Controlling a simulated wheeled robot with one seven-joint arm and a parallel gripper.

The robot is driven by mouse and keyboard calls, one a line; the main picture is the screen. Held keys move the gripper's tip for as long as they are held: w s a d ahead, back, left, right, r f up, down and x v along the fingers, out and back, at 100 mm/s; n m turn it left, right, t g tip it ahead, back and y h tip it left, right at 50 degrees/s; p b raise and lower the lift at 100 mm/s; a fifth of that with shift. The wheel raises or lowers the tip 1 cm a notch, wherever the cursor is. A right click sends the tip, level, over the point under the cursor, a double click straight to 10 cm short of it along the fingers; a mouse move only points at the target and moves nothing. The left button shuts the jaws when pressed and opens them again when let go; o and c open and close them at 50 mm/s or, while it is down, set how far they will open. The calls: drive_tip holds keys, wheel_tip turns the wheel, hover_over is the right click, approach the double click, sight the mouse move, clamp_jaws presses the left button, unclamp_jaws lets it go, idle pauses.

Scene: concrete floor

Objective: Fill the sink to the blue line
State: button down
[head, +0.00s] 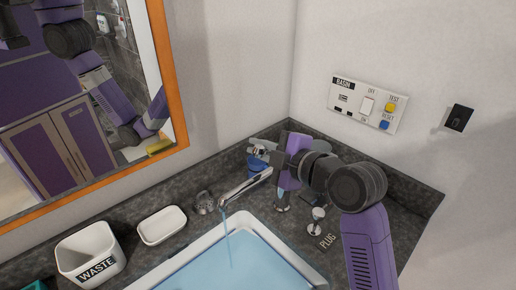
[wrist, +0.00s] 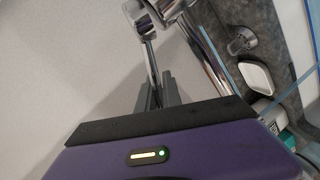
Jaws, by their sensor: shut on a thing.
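The white sink (head: 257,226) at the bottom of the head view holds pale blue water (head: 225,268). A thin stream (head: 228,245) runs into it from the chrome tap (head: 245,188). My gripper (head: 268,157) is behind the tap at its top. In the wrist view my gripper (wrist: 157,92) is shut on the slim chrome tap lever (wrist: 152,62). The tap spout also shows there (wrist: 208,65). I cannot make out the blue line apart from the water. The sink's near part is cut off by the frame.
A chrome plug knob (head: 317,222) stands right of the sink. A white soap dish (head: 162,225) and a WASTE bin (head: 91,254) stand on the left. A BASIN switch panel (head: 367,105) is on the wall. A wood-framed mirror (head: 172,75) hangs at upper left.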

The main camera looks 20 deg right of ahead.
drive_tip(key=shift+a, duration=0.25)
drive_tip(key=c, duration=1.5)
unclamp_jaws()
drive_tip(key=shift+d, duration=0.1)
drive_tip(key=shift+b+v, duration=0.8)
drive_tip(key=shift+v, duration=3.1)
